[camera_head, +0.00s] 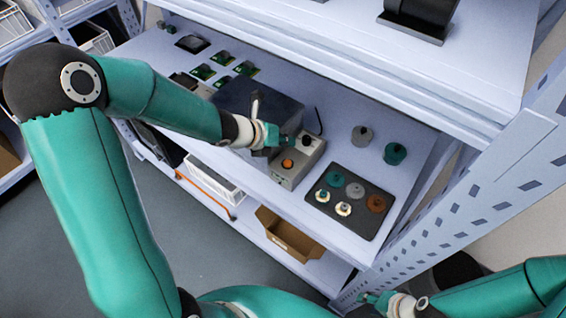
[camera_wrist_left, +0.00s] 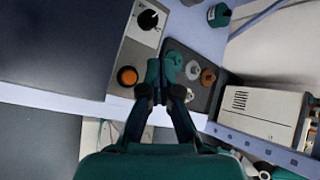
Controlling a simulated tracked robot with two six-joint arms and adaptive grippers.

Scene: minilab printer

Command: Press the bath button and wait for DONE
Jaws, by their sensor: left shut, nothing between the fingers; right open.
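A grey control box (camera_head: 303,157) on the shelf carries an orange round button (camera_head: 287,163) and a black knob (camera_head: 306,141). The orange button also shows in the left wrist view (camera_wrist_left: 127,76), uncovered. My left gripper (camera_head: 282,139) is shut and empty, over the control box close to the button. In the left wrist view its fingertips (camera_wrist_left: 162,72) appear just right of the button, not over it. No DONE text is readable. My right gripper (camera_head: 377,299) is open and empty at the bottom right, away from the shelf box.
A dark box (camera_head: 236,98) stands beside the control box. A black tray (camera_head: 372,219) with several round pieces lies to its right, with a grey jar (camera_head: 362,135) and a teal jar (camera_head: 395,153) behind. The upper shelf (camera_head: 400,75) overhangs. A perforated post (camera_head: 455,210) stands at right.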

